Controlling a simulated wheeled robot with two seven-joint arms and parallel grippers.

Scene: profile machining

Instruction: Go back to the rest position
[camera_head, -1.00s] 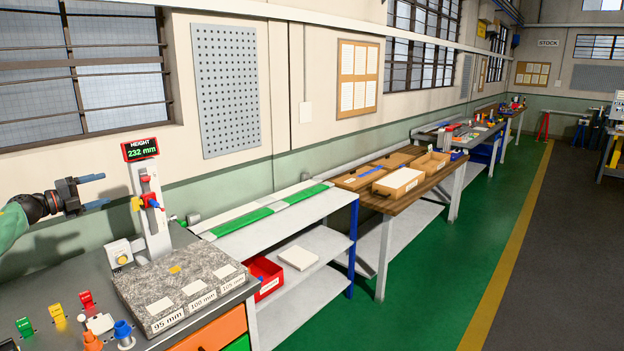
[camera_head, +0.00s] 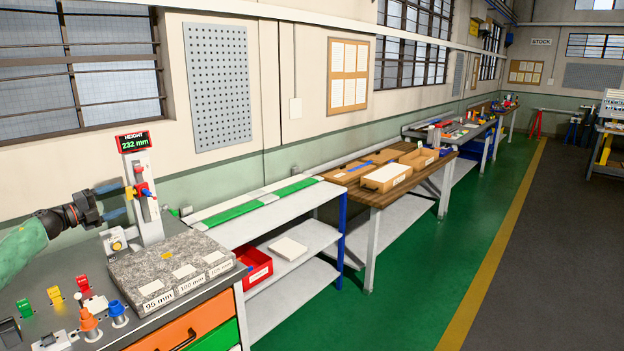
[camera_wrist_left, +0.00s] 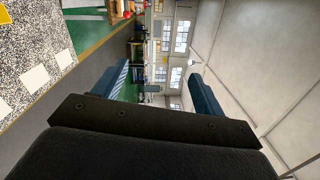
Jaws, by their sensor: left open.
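My left gripper (camera_head: 120,203) comes in from the left of the head view on a green arm. It is open and empty, its two blue fingers apart, at the left of the height gauge (camera_head: 143,195). The gauge has a display reading 232 mm. In the left wrist view the two fingers (camera_wrist_left: 160,88) stand wide apart with nothing between them. My right gripper is not in view.
A granite plate (camera_head: 165,268) with several labelled pads lies on the grey bench. Coloured parts (camera_head: 54,295) stand at the bench's front left. A white shelf (camera_head: 300,215) with a red bin (camera_head: 254,267) and a wooden table (camera_head: 400,187) lie beyond. The green floor (camera_head: 420,260) is clear.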

